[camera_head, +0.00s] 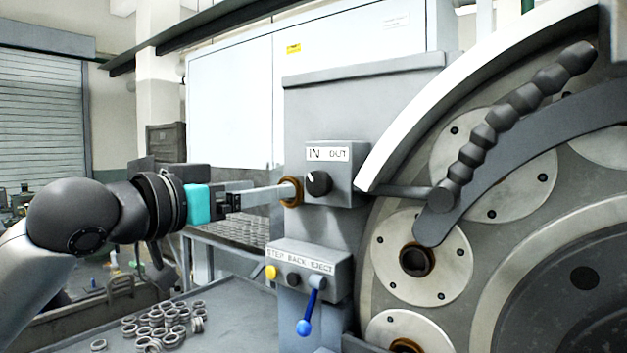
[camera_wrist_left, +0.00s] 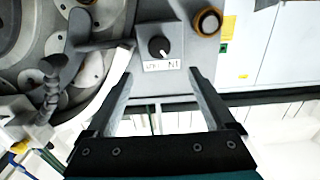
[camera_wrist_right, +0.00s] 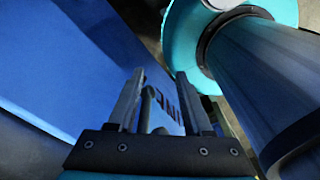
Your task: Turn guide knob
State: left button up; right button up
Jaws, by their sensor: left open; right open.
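The guide knob (camera_head: 319,183) is a round black knob with a white mark, on a grey box (camera_head: 343,190) labelled "IN" and "OUT". In the left wrist view the knob (camera_wrist_left: 159,47) appears upside down, beyond and between the fingertips. My left gripper (camera_head: 284,191) is open and empty. In the head view its fingers point right, with the tips just left of the knob and overlapping an orange-brown ring (camera_head: 291,203). Its fingers also show in the left wrist view (camera_wrist_left: 160,74). My right gripper (camera_wrist_right: 160,74) is open and empty, seen only in its own wrist view.
Below the knob box is a control box (camera_head: 307,264) with buttons and a blue-tipped lever (camera_head: 304,327). The large grinder wheel (camera_head: 500,250) and a segmented black hose (camera_head: 510,105) stand at right. Loose metal rings (camera_head: 160,325) lie on the table (camera_head: 235,310).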

aim_at(315, 181)
pick_arm(q)
jog(key=p+x, duration=0.2)
jog(key=x, duration=1)
jog(key=shift+d, duration=0.1)
jog(key=c, duration=1.4)
